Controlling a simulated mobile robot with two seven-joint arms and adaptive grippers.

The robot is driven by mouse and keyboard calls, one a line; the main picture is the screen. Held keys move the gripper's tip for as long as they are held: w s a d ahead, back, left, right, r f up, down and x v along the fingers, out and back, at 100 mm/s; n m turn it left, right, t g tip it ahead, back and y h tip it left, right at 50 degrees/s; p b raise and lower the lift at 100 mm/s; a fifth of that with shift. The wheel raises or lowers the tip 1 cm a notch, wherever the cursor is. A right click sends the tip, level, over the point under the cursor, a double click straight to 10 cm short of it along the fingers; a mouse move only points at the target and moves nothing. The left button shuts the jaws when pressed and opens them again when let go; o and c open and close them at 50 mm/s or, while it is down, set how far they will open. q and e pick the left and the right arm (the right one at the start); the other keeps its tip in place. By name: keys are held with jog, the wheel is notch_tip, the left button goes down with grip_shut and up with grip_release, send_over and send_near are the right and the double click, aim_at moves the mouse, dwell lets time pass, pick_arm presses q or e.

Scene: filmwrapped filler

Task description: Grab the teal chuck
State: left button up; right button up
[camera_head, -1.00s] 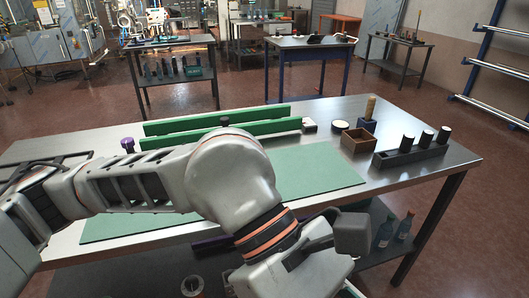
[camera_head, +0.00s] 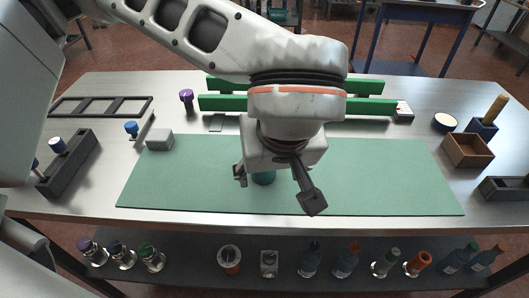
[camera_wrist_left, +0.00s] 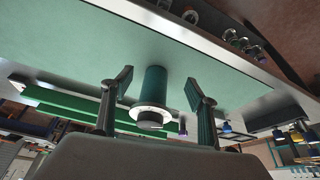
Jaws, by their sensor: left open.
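The teal chuck (camera_head: 264,178) stands on the green mat (camera_head: 400,175) in the head view, mostly hidden behind my left gripper (camera_head: 277,188). In the left wrist view the teal chuck (camera_wrist_left: 155,85) is a teal cylinder with a pale metal collar and a grey end. It lies between the two spread fingers of my left gripper (camera_wrist_left: 158,86), with a visible gap on each side. The left gripper is open and above the mat. My right gripper is not in view.
Green rails (camera_head: 300,104) run behind the mat. A grey block (camera_head: 159,139) sits at its left end. A dark holder (camera_head: 68,162) stands far left, a wooden box (camera_head: 467,150) at right. A lower shelf (camera_head: 205,262) carries several bottles and chucks. The mat's right half is clear.

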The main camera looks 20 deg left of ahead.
aim_at(266, 177)
pick_arm(q)
jog(key=w+a, duration=0.1)
jog(key=w, duration=0.1)
jog(key=w+a, duration=0.1)
jog(key=w, duration=0.1)
jog(key=w+a, duration=0.1)
jog(key=w, duration=0.1)
jog(key=shift+w+a, duration=0.15)
jog(key=shift+x, duration=1.25)
jog(key=shift+w+f, duration=0.3)
jog(key=c, duration=1.4)
jog(key=shift+c, duration=0.5)
jog(key=shift+r, duration=0.1)
